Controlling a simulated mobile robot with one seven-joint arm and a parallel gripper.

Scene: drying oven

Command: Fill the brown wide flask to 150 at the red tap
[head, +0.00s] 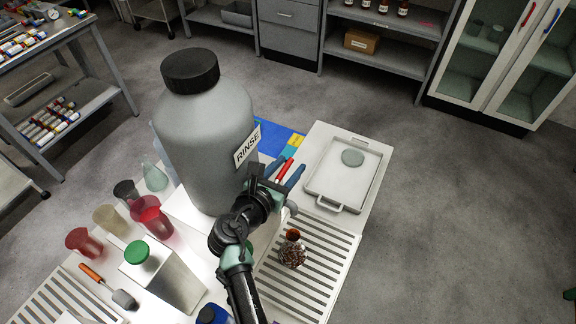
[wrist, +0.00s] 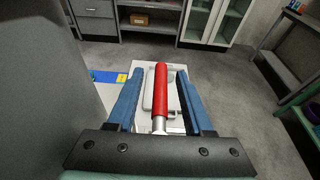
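The brown wide flask (head: 292,252) stands upright on a slatted white drain grid (head: 322,262), just below the arm in the head view. Its fill level and marks cannot be read. The red tap lever (head: 284,170) is at the grey RINSE carboy (head: 203,130); the tap body and spout are mostly hidden by my arm. My gripper (head: 285,172) is open, with one blue finger on each side of the lever. In the wrist view the red lever (wrist: 161,95) stands between the fingers (wrist: 157,90), with gaps on both sides. The flask is not in the wrist view.
Left of the carboy stand red beakers (head: 152,216), a green-capped container (head: 165,275) and an orange-handled tool (head: 92,273). A blue cap (head: 212,314) is near the front.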

